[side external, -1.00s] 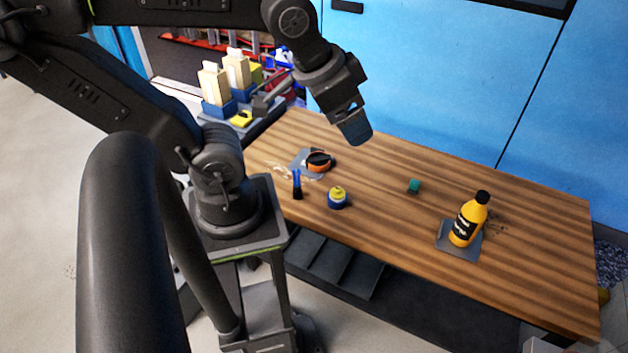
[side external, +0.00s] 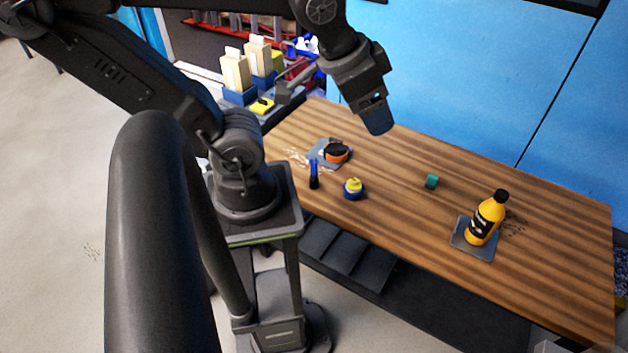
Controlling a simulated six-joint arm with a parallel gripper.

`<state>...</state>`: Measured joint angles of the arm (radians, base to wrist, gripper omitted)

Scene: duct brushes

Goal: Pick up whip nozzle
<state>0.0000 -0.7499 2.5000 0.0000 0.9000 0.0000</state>
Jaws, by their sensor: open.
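Which object is the whip nozzle is not certain. A small upright black piece with blue prongs on top (side external: 314,175) stands near the table's front left and may be it. Beside it to the right is a round blue piece with a yellow top (side external: 353,189). Behind is a round orange and black piece (side external: 337,152) on a grey mat. A small teal block (side external: 431,182) lies farther right. My gripper (side external: 378,122) is open and points down above the back of the table, apart from all of these. Its fingers are hard to make out.
A yellow bottle with a black cap (side external: 486,218) stands on a grey mat at the right of the wooden table (side external: 400,225). Blue bins with beige boxes (side external: 248,70) stand behind at left. A blue cabinet (side external: 470,80) rises behind the table.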

